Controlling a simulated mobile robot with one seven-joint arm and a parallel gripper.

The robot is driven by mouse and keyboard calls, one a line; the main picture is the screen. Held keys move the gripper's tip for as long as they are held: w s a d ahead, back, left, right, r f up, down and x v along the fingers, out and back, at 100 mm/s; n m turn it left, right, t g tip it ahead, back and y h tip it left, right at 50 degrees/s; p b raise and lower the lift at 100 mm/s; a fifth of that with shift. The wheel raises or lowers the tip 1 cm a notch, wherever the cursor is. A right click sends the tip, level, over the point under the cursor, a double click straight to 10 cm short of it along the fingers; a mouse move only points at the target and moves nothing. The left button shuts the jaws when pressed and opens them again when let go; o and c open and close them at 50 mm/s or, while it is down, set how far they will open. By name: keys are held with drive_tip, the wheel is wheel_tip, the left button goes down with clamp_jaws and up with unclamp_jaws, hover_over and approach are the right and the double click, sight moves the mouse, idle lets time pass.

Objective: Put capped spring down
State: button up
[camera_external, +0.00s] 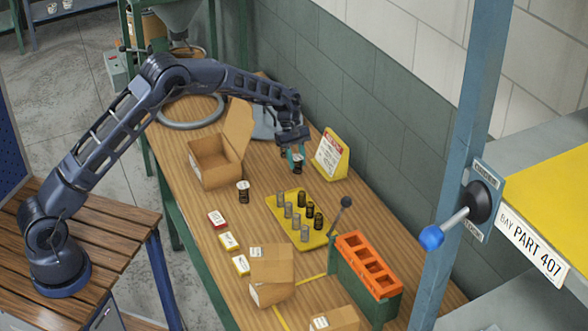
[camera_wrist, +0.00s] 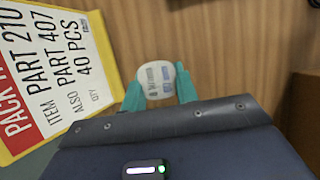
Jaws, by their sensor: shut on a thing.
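My gripper (camera_external: 295,150) hangs over the wooden table, left of the yellow sign. It is shut on a dark capped spring (camera_external: 298,166), which sits upright below the fingers. In the wrist view, the spring's white cap (camera_wrist: 158,76) with small print shows between the teal fingers (camera_wrist: 158,97); the coil is hidden under it. I cannot tell whether the spring touches the table. A second dark spring with a light top (camera_external: 243,190) stands on the table in front of the open cardboard box.
An open cardboard box (camera_external: 212,170) stands left of my gripper. A yellow tray (camera_external: 278,205) with several springs lies in front. The yellow sign (camera_external: 332,155) stands close on the right; it fills the left of the wrist view (camera_wrist: 75,70). An orange-topped rack (camera_external: 368,265) stands nearer the camera.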

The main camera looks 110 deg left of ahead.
drive_tip(key=o, duration=1)
drive_tip(key=shift+c, duration=0.2)
drive_tip(key=v, duration=1.2)
drive_tip(key=shift+r, duration=0.1)
